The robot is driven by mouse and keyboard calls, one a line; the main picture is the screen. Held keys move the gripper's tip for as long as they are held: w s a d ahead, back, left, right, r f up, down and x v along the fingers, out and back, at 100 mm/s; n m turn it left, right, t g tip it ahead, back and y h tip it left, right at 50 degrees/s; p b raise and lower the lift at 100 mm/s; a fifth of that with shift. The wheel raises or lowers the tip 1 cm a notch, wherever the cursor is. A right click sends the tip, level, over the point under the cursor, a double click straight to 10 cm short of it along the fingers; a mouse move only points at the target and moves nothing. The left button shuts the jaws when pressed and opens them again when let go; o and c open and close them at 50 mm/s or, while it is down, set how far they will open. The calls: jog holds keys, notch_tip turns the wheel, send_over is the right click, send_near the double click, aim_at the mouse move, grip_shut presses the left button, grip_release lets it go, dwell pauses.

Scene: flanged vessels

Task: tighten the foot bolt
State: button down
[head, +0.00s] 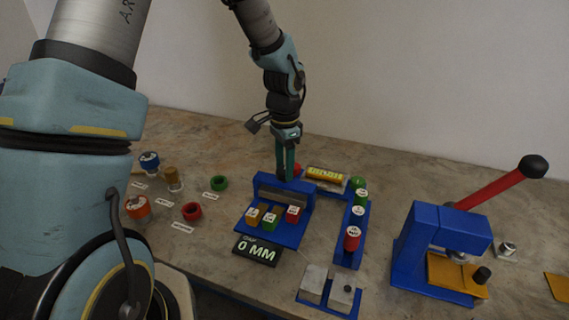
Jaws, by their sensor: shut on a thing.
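My gripper (286,177) points straight down over the back of a blue fixture (262,228). Its fingers are shut on a small part that they hide, at the top of the fixture's upright back. I cannot tell whether this part is the foot bolt. No other thing in view can be clearly told as the foot bolt. A red round thing (297,168) shows just behind the fingers.
A blue press (416,250) with a red lever (490,191) is at the right. Grey blocks (313,284) lie in front. Coloured rings and knobs (137,208) stand at the left.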

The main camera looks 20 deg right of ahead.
aim_at(284, 169)
jog(key=shift+m, duration=0.4)
jog(key=shift+c, duration=1.4)
grip_release()
jog(key=shift+r, duration=0.1)
notch_tip(284, 169, up, 11)
jog(key=b, duration=0.2)
jog(key=shift+f, duration=0.2)
jog(key=s+a+f+n, duration=0.1)
jog(key=a+n, duration=0.7)
jog(key=a, duration=0.7)
jog(key=s+a+f+n+t, duration=0.1)
jog(key=s+a+f+n, duration=0.1)
jog(key=a+n, duration=0.6)
jog(key=a, duration=0.6)
jog(key=shift+s+a+f+n+t, duration=0.3)
jog(key=shift+a, duration=0.1)
